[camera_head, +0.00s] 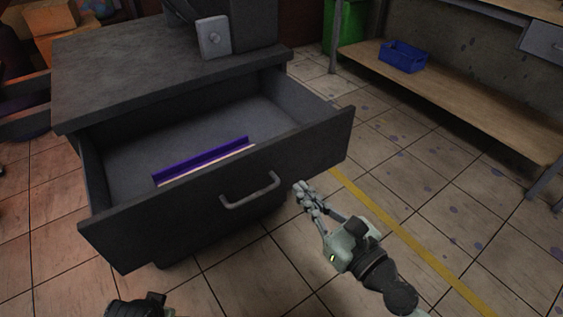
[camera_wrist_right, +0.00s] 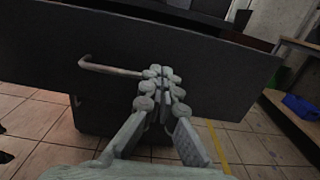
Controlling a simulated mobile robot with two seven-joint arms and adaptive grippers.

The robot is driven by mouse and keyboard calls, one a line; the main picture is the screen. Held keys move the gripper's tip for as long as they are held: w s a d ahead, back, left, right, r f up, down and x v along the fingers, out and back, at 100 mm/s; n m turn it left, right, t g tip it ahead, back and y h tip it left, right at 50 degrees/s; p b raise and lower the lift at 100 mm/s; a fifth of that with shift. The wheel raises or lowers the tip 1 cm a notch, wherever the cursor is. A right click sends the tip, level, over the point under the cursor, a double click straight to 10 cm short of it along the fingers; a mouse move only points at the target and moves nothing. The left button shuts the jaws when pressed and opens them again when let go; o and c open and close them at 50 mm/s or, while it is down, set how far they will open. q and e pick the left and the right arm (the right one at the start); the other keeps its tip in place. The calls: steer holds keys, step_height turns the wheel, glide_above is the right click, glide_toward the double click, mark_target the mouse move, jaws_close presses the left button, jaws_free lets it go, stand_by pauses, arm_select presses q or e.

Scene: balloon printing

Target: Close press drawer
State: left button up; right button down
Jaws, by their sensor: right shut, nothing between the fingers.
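The press drawer (camera_head: 240,190) is pulled well out of the dark cabinet (camera_head: 160,60), and its inside shows. A curved metal handle (camera_head: 250,192) sits on its front panel. A purple and pale strip-like item (camera_head: 203,160) lies in the drawer. My right gripper (camera_head: 303,190) is shut and empty, just right of the handle, close to the front panel. In the right wrist view the fingertips (camera_wrist_right: 162,75) are together near the right end of the handle (camera_wrist_right: 108,68); I cannot tell whether they touch the panel. Part of my left arm shows at the bottom edge; its fingers are out of view.
A wooden shelf bench (camera_head: 470,100) with a blue bin (camera_head: 403,56) stands at the right, a green bin (camera_head: 350,22) behind. Cardboard boxes (camera_head: 70,35) are at the far left. The tiled floor with a yellow line (camera_head: 400,235) is clear in front and to the right.

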mark_target(274, 160)
arm_select(q)
step_height(274, 160, down, 3)
steer(key=shift+s+r+p, duration=0.1)
steer(key=shift+s+p, duration=0.05)
steer(key=shift+p, duration=0.3)
arm_select(e)
steer(key=x, duration=0.8)
steer(key=shift+a, duration=0.1)
steer(key=shift+w, duration=0.1)
steer(key=shift+w, duration=0.1)
